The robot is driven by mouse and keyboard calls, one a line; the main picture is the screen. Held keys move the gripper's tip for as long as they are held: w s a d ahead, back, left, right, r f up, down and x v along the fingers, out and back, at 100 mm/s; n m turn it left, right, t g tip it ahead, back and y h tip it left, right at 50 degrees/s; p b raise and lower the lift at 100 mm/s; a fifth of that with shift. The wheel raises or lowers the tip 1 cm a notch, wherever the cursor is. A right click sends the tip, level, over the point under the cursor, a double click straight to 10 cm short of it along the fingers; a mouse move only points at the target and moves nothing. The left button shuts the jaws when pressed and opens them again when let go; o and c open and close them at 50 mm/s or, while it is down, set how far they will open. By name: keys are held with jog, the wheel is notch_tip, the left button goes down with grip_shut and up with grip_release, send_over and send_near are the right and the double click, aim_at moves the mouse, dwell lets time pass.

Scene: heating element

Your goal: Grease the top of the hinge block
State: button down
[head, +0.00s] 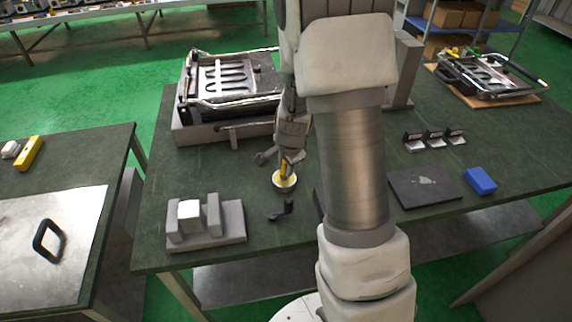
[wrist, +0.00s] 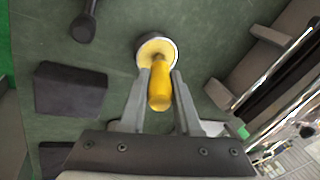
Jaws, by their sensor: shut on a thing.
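My gripper (head: 290,158) points down over the middle of the table. It is shut on a yellow handle (wrist: 160,88), with one finger on each side in the wrist view. The handle's lower end is at a round shallow pot (wrist: 156,47) with a pale yellow inside and a light rim. The pot (head: 285,182) stands on the table in the head view. The handle's tip is hidden. I cannot tell for sure which part is the hinge block; a grey fixture (head: 240,222) with upright blocks stands at the front left.
A framed heating unit (head: 225,80) stands behind. A small black piece (head: 281,210) lies in front of the pot. A dark block (wrist: 70,90) is nearby in the wrist view. A dark plate (head: 410,192) and a blue box (head: 481,181) lie right. My arm hides the table's middle.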

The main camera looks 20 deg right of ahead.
aim_at(283, 160)
notch_tip(283, 160, up, 7)
jog(key=p, duration=0.6)
jog(key=shift+s, duration=0.1)
dwell(0.8)
jog(key=shift+s+a+f+n+y, duration=0.2)
jog(key=shift+a+n, duration=0.1)
jog(key=shift+n, duration=0.25)
jog(key=shift+s+a+f+n+y, duration=0.15)
jog(key=shift+a+n+y, duration=0.1)
jog(key=shift+n, duration=0.3)
jog(key=s+a+n+g+y, duration=0.2)
jog(key=a+n, duration=0.6)
jog(key=n, duration=0.5)
jog(key=shift+s+a+f+n+g+y, duration=0.2)
jog(key=shift+s+f+n+g+y, duration=0.15)
jog(key=shift+s+y, duration=0.4)
